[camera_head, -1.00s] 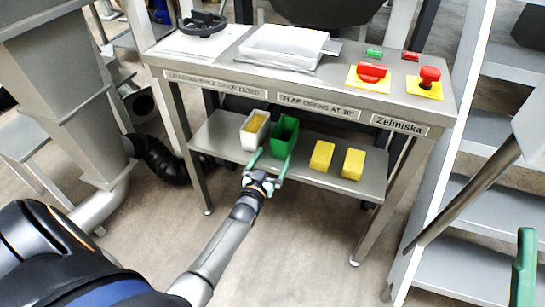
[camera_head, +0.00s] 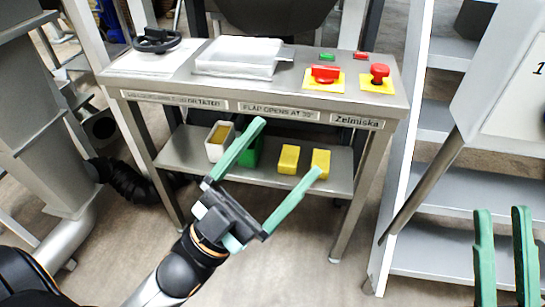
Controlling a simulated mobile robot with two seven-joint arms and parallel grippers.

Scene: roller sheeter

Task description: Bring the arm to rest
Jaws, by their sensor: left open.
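My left gripper (camera_head: 280,170) is open and empty in front of the steel table's lower shelf, its two green fingers spread wide. The upper finger covers part of the green bin (camera_head: 254,152) on the shelf. The tip of the other finger overlaps the right yellow block in the picture; I cannot tell that they touch. My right gripper (camera_head: 505,220) shows at the lower right edge as two upright green fingers with a gap between them. No object shows between them.
The steel table (camera_head: 180,88) carries a white tray (camera_head: 240,57), a black handwheel (camera_head: 157,40), a red switch (camera_head: 325,74) and a red stop button (camera_head: 380,75). Its lower shelf holds a white bin (camera_head: 217,143) and yellow blocks (camera_head: 288,160). Metal steps (camera_head: 440,187) stand at right.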

